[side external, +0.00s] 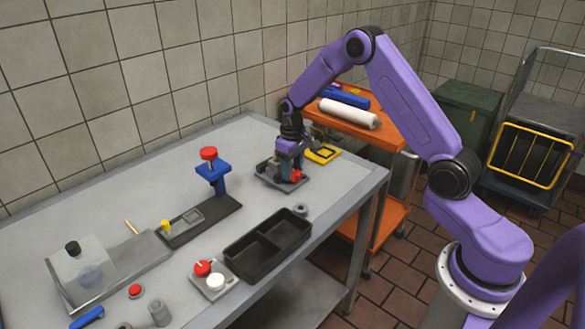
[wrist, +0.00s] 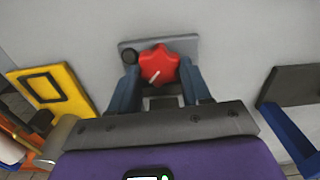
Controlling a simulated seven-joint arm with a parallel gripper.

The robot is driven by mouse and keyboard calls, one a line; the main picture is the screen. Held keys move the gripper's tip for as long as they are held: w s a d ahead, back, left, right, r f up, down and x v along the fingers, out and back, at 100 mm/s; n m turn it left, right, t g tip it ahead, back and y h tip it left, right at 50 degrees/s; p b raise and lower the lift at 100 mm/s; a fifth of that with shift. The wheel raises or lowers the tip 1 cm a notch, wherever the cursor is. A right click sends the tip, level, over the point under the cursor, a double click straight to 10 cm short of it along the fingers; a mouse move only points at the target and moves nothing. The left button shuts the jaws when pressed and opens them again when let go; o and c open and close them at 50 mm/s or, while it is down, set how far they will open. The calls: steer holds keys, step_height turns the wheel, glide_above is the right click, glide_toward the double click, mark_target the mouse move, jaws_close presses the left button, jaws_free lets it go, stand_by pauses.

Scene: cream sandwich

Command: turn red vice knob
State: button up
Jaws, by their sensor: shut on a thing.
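The red vice knob (wrist: 159,65) is a lobed knob with a white mark, on a small grey base plate (wrist: 187,45). In the side external view the knob (side external: 295,176) shows low at the gripper, on the plate (side external: 268,177) at the table's far right end. My gripper (wrist: 160,82) points down over the plate, with its two blue fingers on either side of the knob, shut on it. In the side external view my gripper (side external: 288,168) partly hides the knob and the vice. The white mark points to the lower left in the wrist view.
A yellow square frame (side external: 322,154) lies beside the vice. A blue stand with a red top (side external: 211,168) stands to its left. A black two-part tray (side external: 266,246) and a grey ring (side external: 300,210) are nearer the front edge. An orange cart (side external: 372,148) stands behind the table.

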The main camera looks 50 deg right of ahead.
mark_target(293, 171)
steer(key=shift+m, duration=0.7)
steer(key=o, duration=1.1)
steer(key=shift+c, duration=0.2)
steer(key=shift+r, duration=0.1)
step_height(293, 171, up, 17)
steer(key=shift+r, duration=0.15)
